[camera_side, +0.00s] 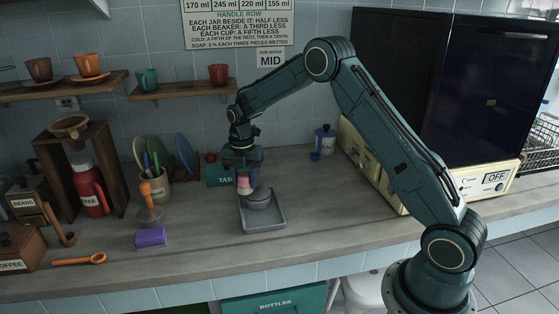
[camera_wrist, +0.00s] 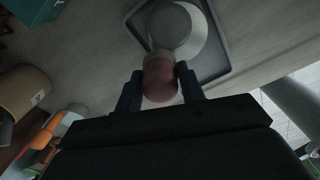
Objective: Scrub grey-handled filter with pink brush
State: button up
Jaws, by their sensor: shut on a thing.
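My gripper (camera_side: 243,178) points down over the grey tray (camera_side: 265,226) near the middle of the counter. It is shut on the pink brush (camera_side: 243,187). In the wrist view the brush (camera_wrist: 160,82) sits between my two fingers (camera_wrist: 160,88). A grey round piece, apparently the filter (camera_side: 260,201), is in the tray, just right of the brush. It also shows in the wrist view (camera_wrist: 171,24), right beside the brush. The brush's lower end and the filter's handle are hard to make out. I cannot tell whether brush and filter touch.
A green box (camera_side: 217,172) is close behind my gripper. A blue salt jar (camera_side: 324,143) stands back right. The counter right of the tray is clear.

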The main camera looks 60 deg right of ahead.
jog(key=shift+r, duration=3)
